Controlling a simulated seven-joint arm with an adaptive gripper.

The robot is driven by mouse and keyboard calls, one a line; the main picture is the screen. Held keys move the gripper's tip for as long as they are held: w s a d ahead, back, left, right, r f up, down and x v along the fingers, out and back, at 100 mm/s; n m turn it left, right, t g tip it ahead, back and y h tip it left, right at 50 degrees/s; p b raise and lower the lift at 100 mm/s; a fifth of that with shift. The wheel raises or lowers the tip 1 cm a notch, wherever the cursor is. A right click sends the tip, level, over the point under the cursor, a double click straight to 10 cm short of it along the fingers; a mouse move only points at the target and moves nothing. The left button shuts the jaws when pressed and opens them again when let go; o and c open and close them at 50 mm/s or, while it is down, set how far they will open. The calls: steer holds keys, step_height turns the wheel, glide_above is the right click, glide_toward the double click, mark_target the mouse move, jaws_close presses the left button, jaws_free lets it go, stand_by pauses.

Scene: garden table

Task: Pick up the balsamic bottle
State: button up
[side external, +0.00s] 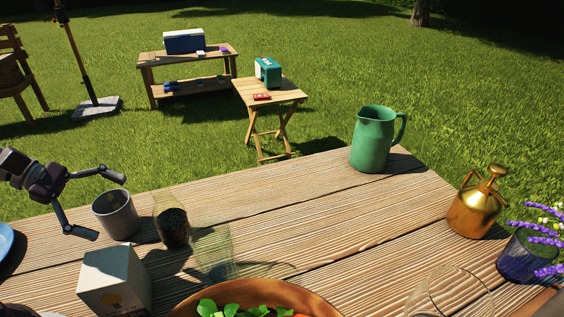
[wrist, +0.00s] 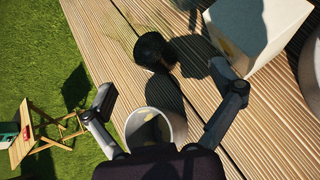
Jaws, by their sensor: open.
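A clear vessel with dark contents (side external: 172,226) stands on the wooden table, right of a grey cup; it may be the balsamic bottle, but I see no label. In the wrist view its dark body (wrist: 152,50) lies beyond my fingertips, with a faint clear part to its upper left. My gripper (side external: 98,204) is open and empty at the left of the table, its fingers spread about the grey cup (side external: 121,218) in the picture. In the wrist view my gripper (wrist: 166,88) has the cup (wrist: 158,126) showing between its fingers; contact cannot be told.
A pale box (side external: 113,283) stands at the front left, and a clear glass (side external: 213,255) stands right of the dark vessel. A wooden bowl with greens (side external: 255,292) is at the front. A green pitcher (side external: 372,140) and brass sprayer (side external: 474,208) stand right. The table's middle is clear.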

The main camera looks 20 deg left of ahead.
mark_target(168, 215)
steer(key=w+d+f+n+t, duration=0.1)
steer(key=w+d+f+n, duration=0.1)
steer(key=w, duration=0.1)
steer(key=w+d+f+n+t+h, duration=0.1)
steer(key=w+d+f+n+t, duration=0.1)
steer(key=w+d+f+n, duration=0.1)
steer(key=shift+d+f+n, duration=0.25)
steer(key=shift+n, duration=0.05)
steer(key=shift+t, duration=0.3)
steer(key=c, duration=1.3)
steer(key=shift+c, duration=0.2)
steer(key=shift+r, duration=0.1)
